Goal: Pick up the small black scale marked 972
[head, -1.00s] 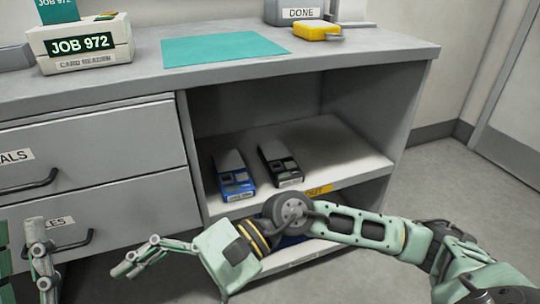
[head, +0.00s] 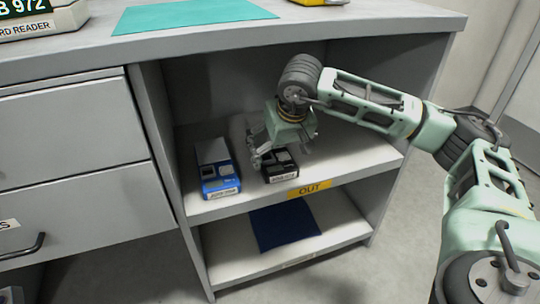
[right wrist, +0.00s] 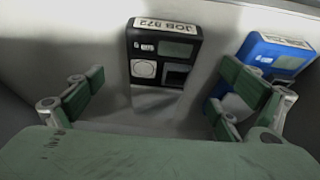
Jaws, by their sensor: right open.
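The small black scale (head: 281,169) stands on the cabinet's upper open shelf, right of a blue scale (head: 216,172). In the right wrist view the black scale (right wrist: 163,52) shows a label reading JOB 972, a small display and a pale round button. My right gripper (head: 274,151) is inside the shelf opening, over the rear of the black scale and partly hiding it. In the right wrist view its fingers (right wrist: 163,84) are spread apart, with the black scale beyond and between them. Nothing is held. My left gripper is out of view.
The blue scale (right wrist: 276,55) is close beside the right-hand finger in the wrist view. A yellow OUT label (head: 309,188) marks the shelf edge. A dark blue mat (head: 284,226) lies on the lower shelf. The countertop (head: 300,33) overhangs the opening; the shelf's right side is clear.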

